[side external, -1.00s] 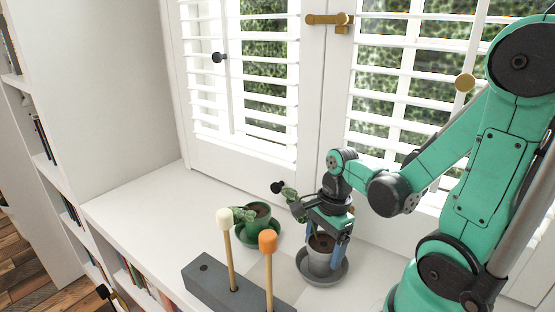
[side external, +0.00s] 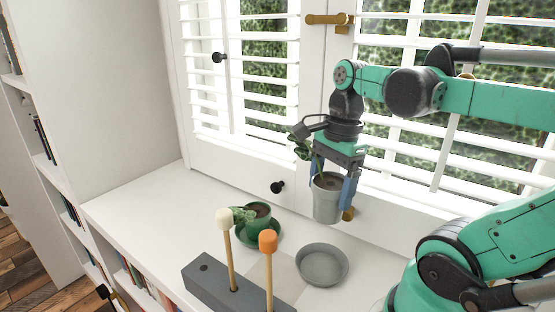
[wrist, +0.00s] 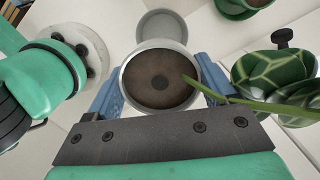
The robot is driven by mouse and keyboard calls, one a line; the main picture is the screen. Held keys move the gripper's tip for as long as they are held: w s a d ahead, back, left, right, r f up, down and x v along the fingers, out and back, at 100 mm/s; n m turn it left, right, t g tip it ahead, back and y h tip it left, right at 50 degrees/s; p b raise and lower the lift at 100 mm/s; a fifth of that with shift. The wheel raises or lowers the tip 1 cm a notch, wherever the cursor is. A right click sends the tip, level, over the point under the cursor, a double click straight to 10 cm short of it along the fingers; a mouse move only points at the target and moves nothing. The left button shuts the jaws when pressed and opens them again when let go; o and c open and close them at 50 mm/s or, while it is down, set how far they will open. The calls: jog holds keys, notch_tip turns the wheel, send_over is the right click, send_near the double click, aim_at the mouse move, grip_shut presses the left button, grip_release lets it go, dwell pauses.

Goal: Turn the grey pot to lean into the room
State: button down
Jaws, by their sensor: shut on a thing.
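The grey pot (side external: 326,204) is held in the air, upright, by my gripper (side external: 333,190). The blue fingers stand on either side of the pot, and it also shows between them in the wrist view (wrist: 128,68). Its soil (wrist: 160,79) is dark brown. A green stem (wrist: 235,100) leans out over the rim to the right in the wrist view, towards patterned leaves (wrist: 277,80). In the side view the leaves (side external: 301,142) are on the window side, partly hidden by my wrist. The grey saucer (side external: 322,265) is empty on the sill below.
A grey block (side external: 222,287) holds upright sticks with a white top (side external: 224,219) and an orange top (side external: 268,242) in front. Shuttered windows (side external: 240,75) stand behind. The left sill (side external: 150,213) is clear.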

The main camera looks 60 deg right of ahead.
notch_tip(320, 180, up, 10)
dwell(0.7)
jog(key=shift+n, duration=0.9)
jog(key=w+f, duration=0.1)
jog(key=f, duration=0.2)
jog(key=d+f, duration=0.1)
jog(key=f, duration=0.2)
jog(key=w+f, duration=0.1)
jog(key=f, duration=0.2)
jog(key=shift+w+d+f, duration=0.15)
jog(key=shift+w+f, duration=0.15)
jog(key=shift+f, duration=0.05)
jog(key=s+f, duration=0.1)
jog(key=f, duration=0.2)
jog(key=a+f+n, duration=0.1)
jog(key=f, duration=0.2)
jog(key=s+f+n, duration=0.1)
jog(key=f, duration=0.2)
jog(key=shift+s+a+f+g, duration=0.15)
jog(key=shift+s+f+g, duration=0.15)
jog(key=shift+s, duration=0.05)
jog(key=shift+f, duration=1.45)
